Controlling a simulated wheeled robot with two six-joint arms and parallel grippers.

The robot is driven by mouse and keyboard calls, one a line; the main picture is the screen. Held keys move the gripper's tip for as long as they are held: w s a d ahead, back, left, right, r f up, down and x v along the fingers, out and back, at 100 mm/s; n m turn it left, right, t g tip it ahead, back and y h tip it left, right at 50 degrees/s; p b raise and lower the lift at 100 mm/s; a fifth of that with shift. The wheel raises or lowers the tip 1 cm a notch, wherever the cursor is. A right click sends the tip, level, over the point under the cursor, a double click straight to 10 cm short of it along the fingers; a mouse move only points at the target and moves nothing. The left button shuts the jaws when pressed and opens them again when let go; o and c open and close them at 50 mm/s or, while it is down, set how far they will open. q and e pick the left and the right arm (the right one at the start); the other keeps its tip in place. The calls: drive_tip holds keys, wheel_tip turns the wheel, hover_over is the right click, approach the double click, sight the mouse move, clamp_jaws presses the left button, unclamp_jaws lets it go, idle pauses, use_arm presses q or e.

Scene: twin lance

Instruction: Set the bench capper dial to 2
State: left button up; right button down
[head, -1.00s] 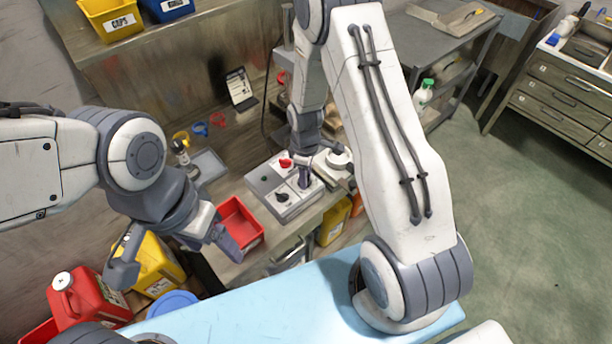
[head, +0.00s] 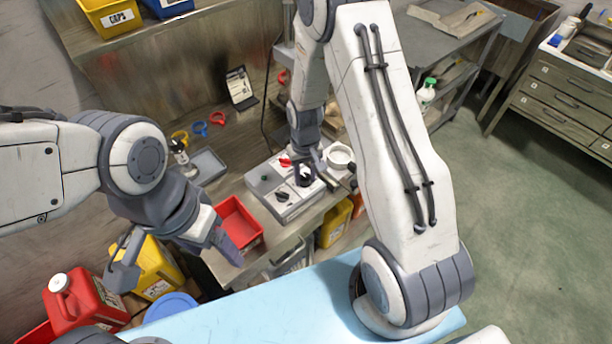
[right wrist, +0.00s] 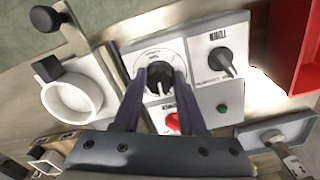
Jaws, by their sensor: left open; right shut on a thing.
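The bench control box (head: 262,190) stands on the metal bench, and it also shows in the right wrist view (right wrist: 205,92). Its round white dial with a black knob (right wrist: 160,76) lies between the fingers of my right gripper (right wrist: 157,88). The fingers are shut on this knob, one on each side. In the head view my right gripper (head: 307,176) is at the right part of the box. The dial's numbers are too small to read. My left gripper (head: 174,256) is open and empty, left of the red tray, away from the box.
The box also has a second black knob (right wrist: 222,60), a red knob (right wrist: 172,122) and a green button (right wrist: 222,108). A white ring-shaped cup (right wrist: 72,98) is beside it. A red tray (head: 238,227) stands at the bench's front. Yellow and red jugs are below.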

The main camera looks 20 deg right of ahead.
sight(304, 177)
drive_tip(key=m, duration=0.4)
drive_tip(key=shift+w+a+m, duration=0.1)
drive_tip(key=shift+m, duration=0.2)
drive_tip(key=shift+w+r+m+b, duration=0.1)
drive_tip(key=shift+m+b, duration=0.4)
drive_tip(key=shift+m, duration=1.8)
drive_tip(key=shift+c, duration=2.3)
unclamp_jaws()
wheel_tip(304, 177, up, 10)
drive_tip(key=b, duration=0.1)
drive_tip(key=shift+r+b, duration=0.2)
drive_tip(key=shift+b, duration=0.15)
